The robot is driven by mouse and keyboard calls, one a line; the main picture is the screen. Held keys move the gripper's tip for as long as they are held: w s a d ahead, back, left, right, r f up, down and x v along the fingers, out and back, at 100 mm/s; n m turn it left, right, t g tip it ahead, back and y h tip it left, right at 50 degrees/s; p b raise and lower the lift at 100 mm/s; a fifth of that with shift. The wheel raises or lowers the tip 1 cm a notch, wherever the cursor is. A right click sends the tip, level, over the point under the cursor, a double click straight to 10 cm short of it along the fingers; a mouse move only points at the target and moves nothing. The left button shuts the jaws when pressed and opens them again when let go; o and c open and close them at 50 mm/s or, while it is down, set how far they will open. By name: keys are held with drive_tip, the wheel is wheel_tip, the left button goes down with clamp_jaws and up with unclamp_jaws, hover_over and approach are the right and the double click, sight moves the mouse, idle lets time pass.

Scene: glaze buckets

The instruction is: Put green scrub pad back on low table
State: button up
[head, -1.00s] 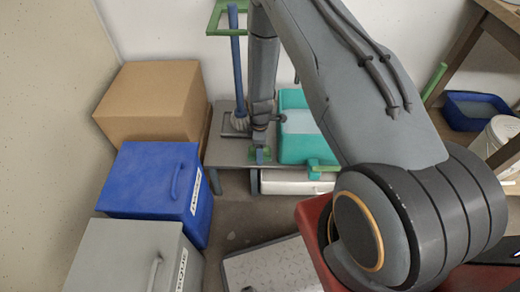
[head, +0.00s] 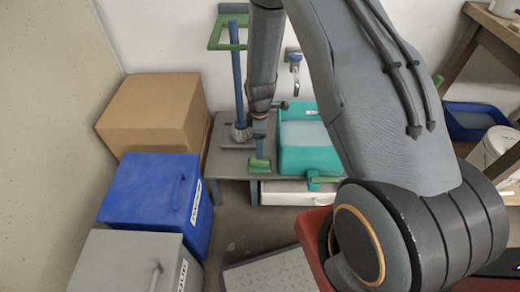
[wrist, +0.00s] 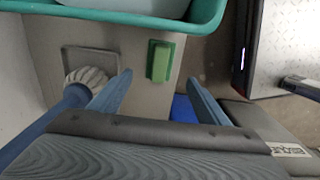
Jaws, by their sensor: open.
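The green scrub pad (wrist: 161,62) lies on the grey low table (wrist: 118,40) in the wrist view, a paler green block within a darker green rectangle. In the head view, the green patch (head: 259,164) shows near the table's (head: 225,160) front edge. My gripper (wrist: 155,92) is open and empty. Its two blue fingers are apart, with the pad beyond their tips and roughly between them. In the head view, my gripper (head: 259,147) is just above the pad, and only one finger shows clearly.
A teal basin (head: 305,157) stands right of the pad on the table. A blue-handled brush (head: 237,80) stands upright at left. A green frame (head: 228,45) is on the wall. A cardboard box (head: 150,110), blue box (head: 150,190) and grey box (head: 125,265) line the left.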

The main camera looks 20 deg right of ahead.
drive_tip(key=s+a+r+m, duration=0.1)
drive_tip(key=s+r+m, duration=0.2)
drive_tip(key=r, duration=0.8)
drive_tip(key=s+a+r+m, duration=0.1)
drive_tip(key=s+r+m, duration=0.2)
drive_tip(key=r, duration=0.7)
drive_tip(key=s+a+r+m, duration=0.1)
drive_tip(key=s+r+m, duration=0.6)
drive_tip(key=s+r, duration=0.7)
drive_tip(key=s, duration=0.4)
drive_tip(key=shift+s+a+r+m, duration=0.15)
drive_tip(key=shift+a+r+m, duration=0.15)
drive_tip(key=shift+r, duration=0.1)
drive_tip(key=d+r+p, duration=0.3)
drive_tip(key=r+p, duration=0.3)
drive_tip(key=p, duration=0.6)
drive_tip(key=shift+s+d+m, duration=0.25)
drive_tip(key=shift+s+m, duration=0.15)
drive_tip(key=shift+s, duration=0.05)
drive_tip(key=shift+r, duration=0.1)
